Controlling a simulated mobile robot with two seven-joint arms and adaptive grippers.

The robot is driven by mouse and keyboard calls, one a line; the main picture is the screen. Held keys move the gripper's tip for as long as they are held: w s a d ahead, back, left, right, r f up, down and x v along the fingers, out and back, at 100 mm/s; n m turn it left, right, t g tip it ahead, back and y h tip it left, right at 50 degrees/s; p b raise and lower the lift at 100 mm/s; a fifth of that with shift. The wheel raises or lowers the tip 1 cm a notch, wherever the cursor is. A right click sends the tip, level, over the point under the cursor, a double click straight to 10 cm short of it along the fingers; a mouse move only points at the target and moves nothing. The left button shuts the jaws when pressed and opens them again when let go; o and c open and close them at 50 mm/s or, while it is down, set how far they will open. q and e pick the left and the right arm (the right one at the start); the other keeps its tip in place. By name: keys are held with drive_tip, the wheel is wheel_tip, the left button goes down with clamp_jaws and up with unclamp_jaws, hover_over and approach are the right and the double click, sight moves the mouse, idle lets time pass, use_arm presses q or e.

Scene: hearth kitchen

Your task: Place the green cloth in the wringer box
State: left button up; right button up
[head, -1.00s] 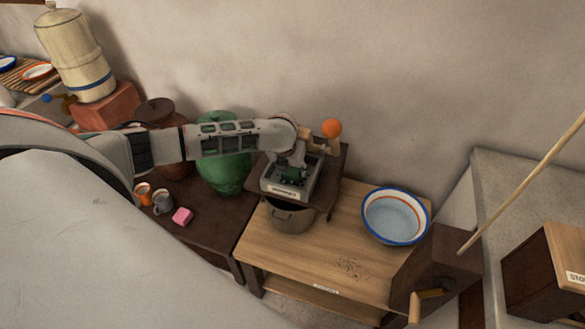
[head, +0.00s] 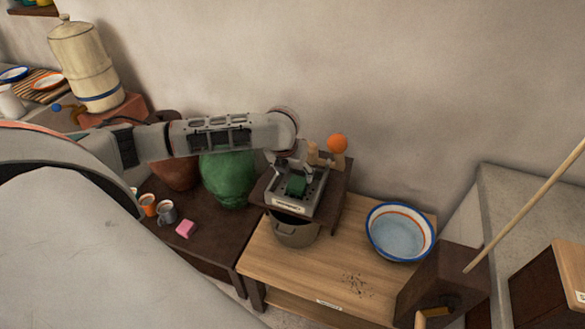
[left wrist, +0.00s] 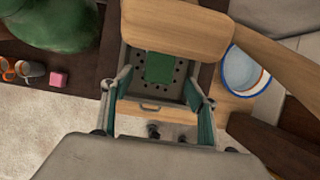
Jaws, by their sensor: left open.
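The green cloth (head: 297,186) lies inside the wringer box (head: 291,206), a grey tray with a label on its front. My left gripper (head: 287,171) is above the box. In the left wrist view its fingers (left wrist: 158,78) are spread wide, with nothing between them, and the cloth shows beyond them. My right gripper is in no view.
A wooden board (left wrist: 175,25) stands at the box's far side, and an orange knob (head: 337,144) rises behind it. A pot (head: 295,233) is below the box. A blue-rimmed basin (head: 400,235) stands right; a green jar (head: 229,180), mugs and a pink block (head: 186,229) are left.

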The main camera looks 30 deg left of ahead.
use_arm(q)
drive_tip(key=v, duration=0.3)
drive_tip(key=shift+s+r, duration=0.1)
drive_tip(key=shift+r, duration=0.2)
